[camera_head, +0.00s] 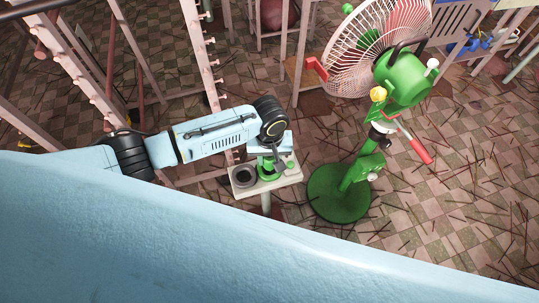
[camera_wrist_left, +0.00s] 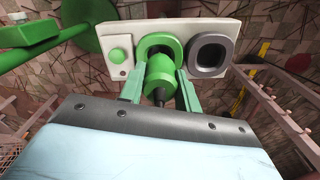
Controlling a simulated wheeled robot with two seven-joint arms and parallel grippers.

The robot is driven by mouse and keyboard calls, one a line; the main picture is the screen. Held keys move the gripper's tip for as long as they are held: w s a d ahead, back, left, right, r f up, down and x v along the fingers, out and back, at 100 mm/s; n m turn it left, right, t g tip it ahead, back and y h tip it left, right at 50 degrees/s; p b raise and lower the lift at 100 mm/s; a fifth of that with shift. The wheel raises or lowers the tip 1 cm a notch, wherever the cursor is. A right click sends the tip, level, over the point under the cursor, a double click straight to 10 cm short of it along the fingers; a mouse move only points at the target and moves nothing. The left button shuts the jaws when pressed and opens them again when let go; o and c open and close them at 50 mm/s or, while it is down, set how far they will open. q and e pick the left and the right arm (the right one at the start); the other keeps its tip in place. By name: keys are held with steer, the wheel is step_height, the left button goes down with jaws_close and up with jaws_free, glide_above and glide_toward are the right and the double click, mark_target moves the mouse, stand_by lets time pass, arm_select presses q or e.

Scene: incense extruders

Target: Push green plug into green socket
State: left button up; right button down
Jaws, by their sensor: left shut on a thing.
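The green plug (camera_wrist_left: 160,76) is a short green cylinder with a dark cable at its near end. My left gripper (camera_wrist_left: 161,84) is shut on it, one pale green finger on each side. The green socket (camera_wrist_left: 146,43) is a thick green ring on a white panel, beside a grey socket (camera_wrist_left: 208,53). The plug's front end overlaps the socket's opening in the left wrist view; how deep it sits I cannot tell. In the head view my left gripper (camera_head: 268,156) is over the green socket (camera_head: 268,177). My right gripper is not in view.
The white panel (camera_wrist_left: 108,33) also bears a green button (camera_wrist_left: 118,55) and tops a post. A green-based fan (camera_head: 340,195) stands close to its right, with a red-tipped lever (camera_head: 420,150). Metal racks (camera_head: 205,60) stand behind my arm. Thin sticks litter the tiled floor.

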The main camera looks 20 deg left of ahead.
arm_select(q)
steer(key=shift+f+b, duration=0.35)
steer(key=shift+f, duration=1.05)
stand_by(0.5)
steer(key=o, duration=1.1)
steer(key=shift+c, duration=0.2)
